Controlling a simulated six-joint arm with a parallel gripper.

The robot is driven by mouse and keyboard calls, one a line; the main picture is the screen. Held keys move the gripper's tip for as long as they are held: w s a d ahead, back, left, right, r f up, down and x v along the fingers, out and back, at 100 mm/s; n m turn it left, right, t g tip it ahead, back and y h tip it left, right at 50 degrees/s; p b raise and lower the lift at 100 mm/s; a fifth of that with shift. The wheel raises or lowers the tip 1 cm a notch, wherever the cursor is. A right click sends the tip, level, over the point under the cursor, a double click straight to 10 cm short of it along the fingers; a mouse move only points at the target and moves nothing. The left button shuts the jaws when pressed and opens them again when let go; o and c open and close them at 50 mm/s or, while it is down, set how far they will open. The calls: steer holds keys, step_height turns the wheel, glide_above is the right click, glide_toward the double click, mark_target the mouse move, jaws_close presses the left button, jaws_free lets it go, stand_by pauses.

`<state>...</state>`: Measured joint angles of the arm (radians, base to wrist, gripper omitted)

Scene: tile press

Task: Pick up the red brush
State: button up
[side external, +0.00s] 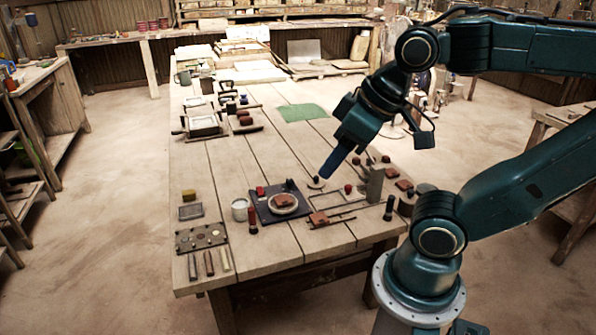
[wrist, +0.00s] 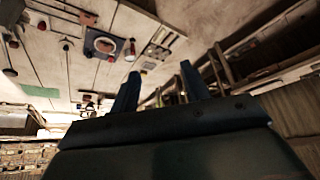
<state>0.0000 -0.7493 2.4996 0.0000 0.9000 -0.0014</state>
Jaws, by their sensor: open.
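I cannot tell for sure which item is the red brush. A small red item (side external: 260,190) sits at the back left of a dark plate (side external: 262,214), near a round white form with a reddish-brown tile. Another small red item (side external: 348,188) is to the right, beside a grey block. A dark upright piece with a reddish part (side external: 252,222) stands at the plate's left front. My gripper (side external: 322,176) is open above the table, right of the plate. In the wrist view its two fingers (wrist: 160,88) are apart with nothing between them; a red item (wrist: 41,25) shows upper left.
The long plank table (side external: 232,166) carries a white cup (side external: 239,209), a dark palette (side external: 200,237) with several discs, and a dark green cylinder (side external: 389,207). A green sheet (side external: 302,112) lies farther back. The planks between plate and sheet are mostly clear.

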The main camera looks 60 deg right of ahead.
steer(key=shift+w, duration=0.1)
steer(key=n+g, duration=0.6)
steer(key=n, duration=1)
glide_above(251, 209)
step_height(251, 209, down, 23)
steer(key=shift+w+d+f, duration=0.1)
steer(key=shift+w+f, duration=0.05)
steer(key=shift+f, duration=4.45)
steer(key=shift+f, duration=0.1)
